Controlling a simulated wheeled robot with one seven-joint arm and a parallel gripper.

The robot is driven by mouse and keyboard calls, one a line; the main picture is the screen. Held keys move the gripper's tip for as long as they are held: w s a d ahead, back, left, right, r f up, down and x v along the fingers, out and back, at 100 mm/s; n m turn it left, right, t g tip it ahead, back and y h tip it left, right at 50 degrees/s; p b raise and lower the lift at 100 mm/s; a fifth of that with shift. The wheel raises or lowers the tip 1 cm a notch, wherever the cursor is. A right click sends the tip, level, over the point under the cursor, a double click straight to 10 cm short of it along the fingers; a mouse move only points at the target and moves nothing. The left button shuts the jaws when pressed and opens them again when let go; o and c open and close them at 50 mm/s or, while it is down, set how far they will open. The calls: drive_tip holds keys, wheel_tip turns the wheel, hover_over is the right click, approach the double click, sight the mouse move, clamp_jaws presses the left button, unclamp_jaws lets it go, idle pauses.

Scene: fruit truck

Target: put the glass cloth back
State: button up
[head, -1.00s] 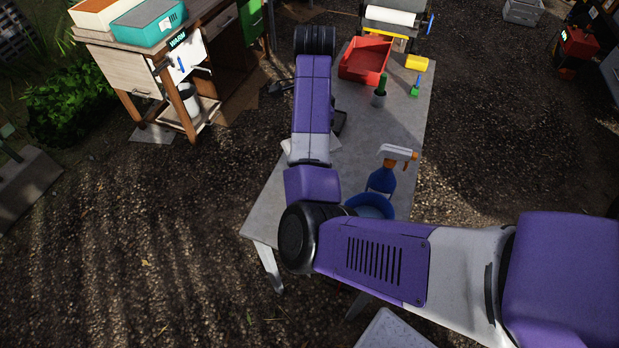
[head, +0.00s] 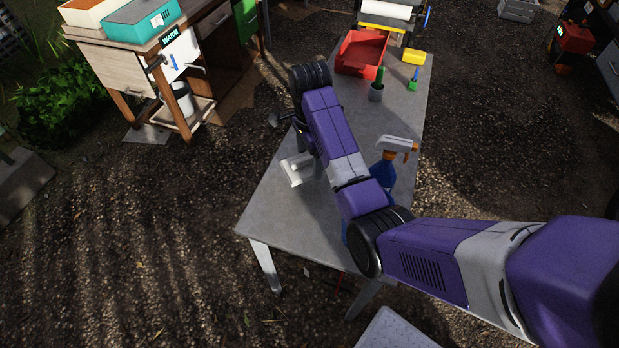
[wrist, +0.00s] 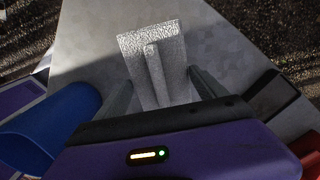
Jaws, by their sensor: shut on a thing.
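The glass cloth (wrist: 152,62) is a pale, grainy, folded-looking piece with a narrow raised strip, between the two fingers of my gripper (wrist: 163,88) in the wrist view. My gripper is shut on it. In the head view the pale cloth (head: 298,170) shows at the left side of the grey table (head: 285,220), just below my gripper (head: 301,147). I cannot tell whether it touches the tabletop. My forearm hides part of the table to its right.
A blue spray bottle (head: 384,168) stands right of my arm; a blue container (wrist: 48,120) shows in the wrist view. A red bin (head: 362,54), dark cup (head: 376,92) and yellow block (head: 414,57) are at the far end. The table's near left corner is clear.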

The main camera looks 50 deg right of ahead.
sight(309, 156)
wheel_tip(309, 156, down, 8)
drive_tip(key=shift+r+p, duration=0.1)
drive_tip(key=shift+p, duration=0.25)
drive_tip(key=o, duration=1.1)
wheel_tip(309, 156, up, 11)
drive_tip(key=shift+r, duration=0.1)
drive_tip(key=shift+r+p, duration=0.4)
